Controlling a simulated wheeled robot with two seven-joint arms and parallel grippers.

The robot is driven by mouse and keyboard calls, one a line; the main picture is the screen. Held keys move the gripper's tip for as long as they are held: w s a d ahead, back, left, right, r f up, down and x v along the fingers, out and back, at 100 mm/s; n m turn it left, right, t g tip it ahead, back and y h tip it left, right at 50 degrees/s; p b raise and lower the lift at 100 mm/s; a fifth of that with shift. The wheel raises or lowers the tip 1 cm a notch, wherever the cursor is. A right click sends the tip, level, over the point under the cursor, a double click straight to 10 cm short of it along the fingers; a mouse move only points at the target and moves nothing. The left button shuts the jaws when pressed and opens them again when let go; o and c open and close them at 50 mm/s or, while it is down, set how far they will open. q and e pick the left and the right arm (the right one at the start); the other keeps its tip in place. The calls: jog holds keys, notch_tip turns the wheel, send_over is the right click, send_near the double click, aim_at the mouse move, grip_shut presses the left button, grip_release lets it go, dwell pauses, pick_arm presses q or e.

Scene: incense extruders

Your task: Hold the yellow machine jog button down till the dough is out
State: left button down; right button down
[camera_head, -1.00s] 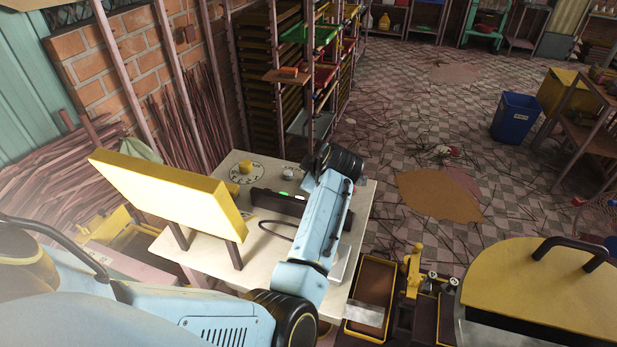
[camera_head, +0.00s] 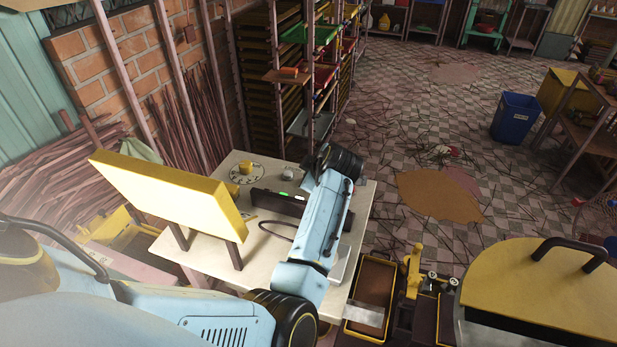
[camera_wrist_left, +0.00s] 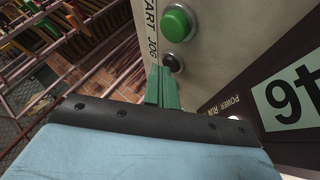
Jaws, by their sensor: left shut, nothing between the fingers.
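In the left wrist view, a pale control panel (camera_wrist_left: 205,35) carries a large green button (camera_wrist_left: 177,24) and, below it, a small dark button (camera_wrist_left: 173,62) beside the word JOG. My left gripper (camera_wrist_left: 161,72) is shut and empty, its green fingers together with their tips right by the dark button. I cannot tell whether they touch or press it. In the head view my left arm reaches over a pale table, and its gripper is hidden. I cannot make out dough in either view. My right gripper is not in view.
The pale table (camera_head: 193,255) bears a yellow board (camera_head: 165,195) on dark legs. A yellow lid (camera_head: 535,290) with a dark handle is at the lower right, near a brown tray (camera_head: 377,275). Tall racks (camera_head: 270,80) stand behind. A blue bin (camera_head: 514,117) stands on the open floor.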

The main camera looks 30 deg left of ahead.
pick_arm(q)
jog(key=shift+r+p, duration=0.6)
jog(key=shift+r, duration=0.25)
notch_tip(320, 180, up, 3)
jog(key=shift+r+p, duration=0.1)
jog(key=shift+p, duration=1.05)
jog(key=shift+r, duration=0.9)
